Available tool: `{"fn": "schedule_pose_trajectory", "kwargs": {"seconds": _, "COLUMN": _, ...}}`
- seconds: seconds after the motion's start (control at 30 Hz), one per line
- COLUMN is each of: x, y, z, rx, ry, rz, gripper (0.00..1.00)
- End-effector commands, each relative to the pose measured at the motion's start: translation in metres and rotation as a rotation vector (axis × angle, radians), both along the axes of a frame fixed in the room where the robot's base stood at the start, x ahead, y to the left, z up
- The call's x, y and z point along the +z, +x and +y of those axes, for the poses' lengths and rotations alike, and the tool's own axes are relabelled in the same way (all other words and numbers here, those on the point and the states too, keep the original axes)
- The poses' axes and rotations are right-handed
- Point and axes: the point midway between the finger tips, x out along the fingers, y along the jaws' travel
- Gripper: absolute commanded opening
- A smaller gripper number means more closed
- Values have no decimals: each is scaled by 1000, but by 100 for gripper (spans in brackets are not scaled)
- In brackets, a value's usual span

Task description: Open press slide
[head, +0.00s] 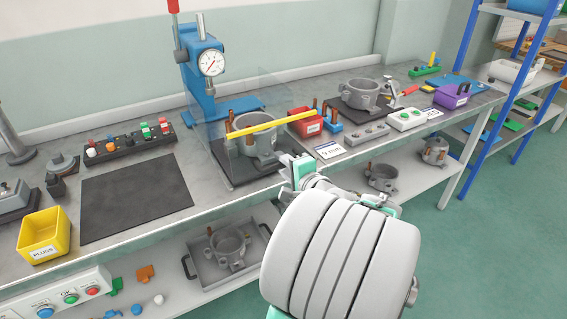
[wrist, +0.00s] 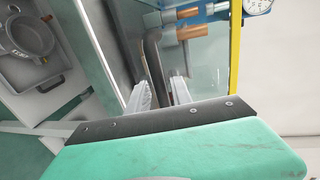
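The blue press (head: 203,62) with a round dial gauge stands at the back of the bench. A clear guard with a yellow bar (head: 270,125) is in front of it. A grey casting (head: 256,146) with copper pins sits behind the guard on a dark base (head: 240,173), seemingly the slide. My gripper (head: 297,170) is at the front right of that base. In the wrist view my gripper (wrist: 160,88) has its fingers apart. A dark curved bar (wrist: 153,62) shows between and beyond them. I cannot tell if they touch it. The yellow bar (wrist: 235,50) runs at the right.
A red bin (head: 304,122) and a number card (head: 328,150) lie right of the press. A dark mat (head: 135,195) and yellow bin (head: 43,235) are at left. Another casting on a tray (head: 228,250) is on the lower shelf. Floor at right is clear.

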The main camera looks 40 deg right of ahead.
Motion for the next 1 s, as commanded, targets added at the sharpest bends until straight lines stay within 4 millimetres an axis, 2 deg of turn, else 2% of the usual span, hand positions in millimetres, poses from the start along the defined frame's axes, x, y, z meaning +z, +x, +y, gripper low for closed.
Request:
{"fn": "schedule_pose_trajectory", "kwargs": {"seconds": 0.13, "x": 0, "y": 0, "z": 0, "rx": 0, "ry": 0, "rz": -1, "gripper": 38}}
{"fn": "schedule_pose_trajectory", "kwargs": {"seconds": 0.4, "x": 1, "y": -3, "z": 0, "rx": -1, "ry": 0, "rz": -1, "gripper": 38}}
{"fn": "schedule_pose_trajectory", "kwargs": {"seconds": 0.47, "x": 3, "y": -9, "z": 0, "rx": -3, "ry": 0, "rz": -2, "gripper": 38}}
{"fn": "schedule_pose_trajectory", "kwargs": {"seconds": 0.7, "x": 13, "y": -55, "z": 9, "rx": -7, "ry": -1, "rz": -1, "gripper": 38}}
{"fn": "schedule_pose_trajectory", "kwargs": {"seconds": 0.8, "x": 15, "y": -68, "z": 12, "rx": -5, "ry": 1, "rz": -1, "gripper": 38}}
{"fn": "schedule_pose_trajectory", "kwargs": {"seconds": 1.0, "x": 17, "y": -75, "z": 15, "rx": 0, "ry": 0, "rz": -1, "gripper": 38}}
